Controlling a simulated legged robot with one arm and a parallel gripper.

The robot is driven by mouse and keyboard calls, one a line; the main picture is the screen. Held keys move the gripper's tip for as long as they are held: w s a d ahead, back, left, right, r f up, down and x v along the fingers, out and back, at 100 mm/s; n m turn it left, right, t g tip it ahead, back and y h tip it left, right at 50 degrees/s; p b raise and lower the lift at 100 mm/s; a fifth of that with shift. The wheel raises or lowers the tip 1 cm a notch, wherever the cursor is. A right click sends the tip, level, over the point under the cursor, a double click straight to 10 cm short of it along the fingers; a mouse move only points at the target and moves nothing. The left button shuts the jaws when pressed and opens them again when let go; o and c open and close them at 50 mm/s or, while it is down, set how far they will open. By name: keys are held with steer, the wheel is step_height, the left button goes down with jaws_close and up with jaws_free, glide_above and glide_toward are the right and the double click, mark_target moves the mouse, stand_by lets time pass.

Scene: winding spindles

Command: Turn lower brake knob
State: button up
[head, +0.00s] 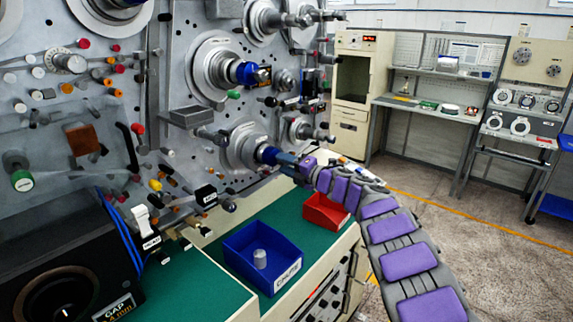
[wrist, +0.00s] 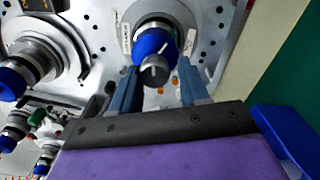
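The lower brake knob (wrist: 154,73) is a grey knob with a white line, set in a blue collar (wrist: 152,44) on the lower spindle. In the wrist view it sits between the two dark blue fingers of my gripper (wrist: 157,92). The fingers are apart, with a visible gap on each side of the knob, so I see no grip on it. In the head view my gripper (head: 288,160) reaches the lower spindle (head: 240,148) from the right, close to its blue collar (head: 267,155). The grey knob is hidden there.
An upper spindle with a blue collar (head: 247,73) is above, with smaller spindles to its right. A blue bin (head: 237,251) holding a grey cylinder and a red bin (head: 318,213) stand on the green bench below. Many pegs and knobs crowd the panel at left.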

steer(key=o, duration=0.3)
steer(key=shift+w, duration=0.1)
steer(key=shift+r, duration=0.1)
steer(key=shift+d, duration=0.1)
steer(key=p+v, duration=0.2)
steer(key=v, duration=1.5)
steer(key=shift+d, duration=0.1)
